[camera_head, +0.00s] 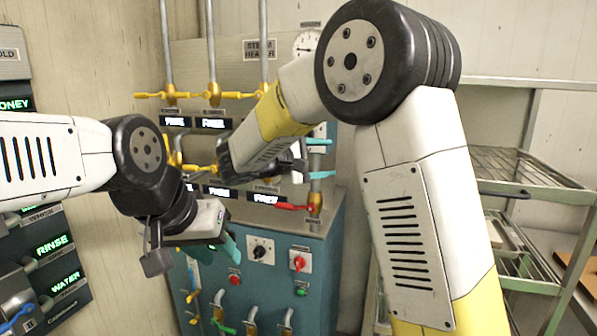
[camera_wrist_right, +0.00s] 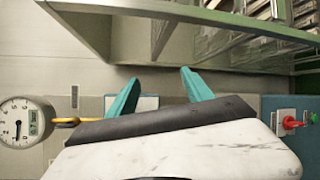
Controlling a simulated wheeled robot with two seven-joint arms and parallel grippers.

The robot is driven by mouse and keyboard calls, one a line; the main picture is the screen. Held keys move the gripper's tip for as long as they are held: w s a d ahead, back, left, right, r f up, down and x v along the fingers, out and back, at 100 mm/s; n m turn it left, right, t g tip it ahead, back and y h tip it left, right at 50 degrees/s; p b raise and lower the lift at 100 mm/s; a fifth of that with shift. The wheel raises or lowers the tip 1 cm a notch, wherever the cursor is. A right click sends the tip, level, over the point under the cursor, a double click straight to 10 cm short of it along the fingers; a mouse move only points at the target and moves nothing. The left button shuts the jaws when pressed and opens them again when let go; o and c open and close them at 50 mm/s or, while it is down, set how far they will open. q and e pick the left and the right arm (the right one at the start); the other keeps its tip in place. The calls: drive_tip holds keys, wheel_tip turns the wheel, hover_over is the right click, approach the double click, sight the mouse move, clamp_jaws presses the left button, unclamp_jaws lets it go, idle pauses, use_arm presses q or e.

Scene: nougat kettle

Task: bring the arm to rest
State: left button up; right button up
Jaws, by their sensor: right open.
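My right arm comes in from the right of the head view and bends back in front of the teal and grey valve panel (camera_head: 345,200). My right gripper (camera_head: 319,158) has its two teal fingers apart, near the panel's right edge. In the right wrist view the fingers of this gripper (camera_wrist_right: 160,77) are spread with nothing between them. My left gripper (camera_head: 230,250) is in front of the panel's lower left, pointing down and right. Its teal fingers are partly hidden by its own body, and their gap cannot be made out.
Yellow valve handles (camera_head: 214,95) on pipes and a red handle (camera_head: 292,207) stick out near my arms. A round gauge (camera_head: 307,43) is above. A green metal rack (camera_head: 530,190) stands at right. A dark panel with lit labels (camera_head: 55,245) is at left.

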drive_tip(key=s+d+f+m+g+y, duration=0.3)
drive_tip(key=s+d+f, duration=0.1)
drive_tip(key=s+d, duration=0.3)
drive_tip(key=s+d+f+m+g+y, duration=0.2)
drive_tip(key=s+d+f+g+y, duration=0.15)
drive_tip(key=s+d, duration=0.4)
drive_tip(key=s+a+m+t+y, duration=0.1)
drive_tip(key=s+a+m+y, duration=0.1)
drive_tip(key=s, duration=0.5)
drive_tip(key=s+a+m+t+y, duration=0.1)
drive_tip(key=s+a+m+y, duration=0.2)
drive_tip(key=s+m+y, duration=0.1)
drive_tip(key=s+y, duration=0.1)
drive_tip(key=s, duration=0.1)
drive_tip(key=shift+s+a+f+m+y, duration=0.25)
drive_tip(key=shift+s+f+m+y, duration=0.05)
drive_tip(key=shift+s+f+y, duration=0.1)
